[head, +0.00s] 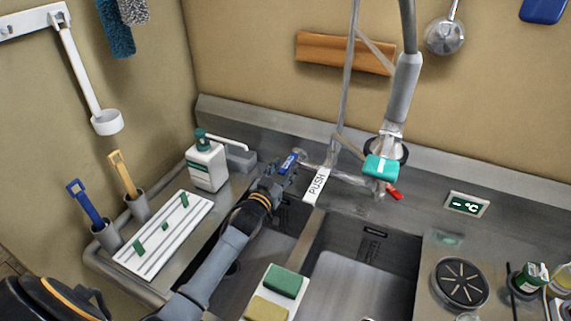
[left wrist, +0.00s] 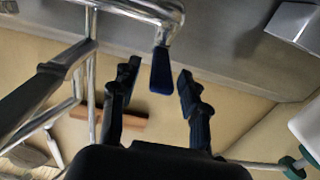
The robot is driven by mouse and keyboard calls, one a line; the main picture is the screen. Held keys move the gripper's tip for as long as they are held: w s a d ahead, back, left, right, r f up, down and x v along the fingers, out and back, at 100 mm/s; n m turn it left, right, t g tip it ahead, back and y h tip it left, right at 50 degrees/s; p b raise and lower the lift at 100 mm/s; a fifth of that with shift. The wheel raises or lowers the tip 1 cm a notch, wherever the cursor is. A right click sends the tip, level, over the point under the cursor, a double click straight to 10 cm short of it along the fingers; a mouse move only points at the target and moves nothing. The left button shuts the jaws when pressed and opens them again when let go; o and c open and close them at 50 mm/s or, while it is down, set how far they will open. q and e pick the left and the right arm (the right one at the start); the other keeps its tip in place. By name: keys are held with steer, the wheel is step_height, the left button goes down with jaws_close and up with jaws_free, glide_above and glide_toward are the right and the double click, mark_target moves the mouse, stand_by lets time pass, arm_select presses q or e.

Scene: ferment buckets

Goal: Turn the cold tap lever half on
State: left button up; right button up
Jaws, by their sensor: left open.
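The cold tap lever (head: 289,162) is a small blue handle at the left end of the chrome tap body (head: 350,177) on the back of the sink. In the left wrist view the blue lever (left wrist: 161,70) hangs from its chrome stem, between the fingertips in the picture. My left gripper (head: 280,168) is open around or just short of the lever, and its fingers (left wrist: 159,76) show a gap on both sides. Contact cannot be told. A red lever (head: 394,192) is at the tap's right end. My right gripper is not in view.
A white PUSH label (head: 316,186) sits just right of my gripper. The spray hose (head: 404,85) hangs above the tap. Two basins (head: 365,260) lie in front.

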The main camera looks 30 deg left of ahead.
arm_select(q)
steer(key=shift+w, duration=0.75)
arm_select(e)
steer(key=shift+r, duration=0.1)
arm_select(q)
steer(key=shift+c, duration=0.2)
jaws_close()
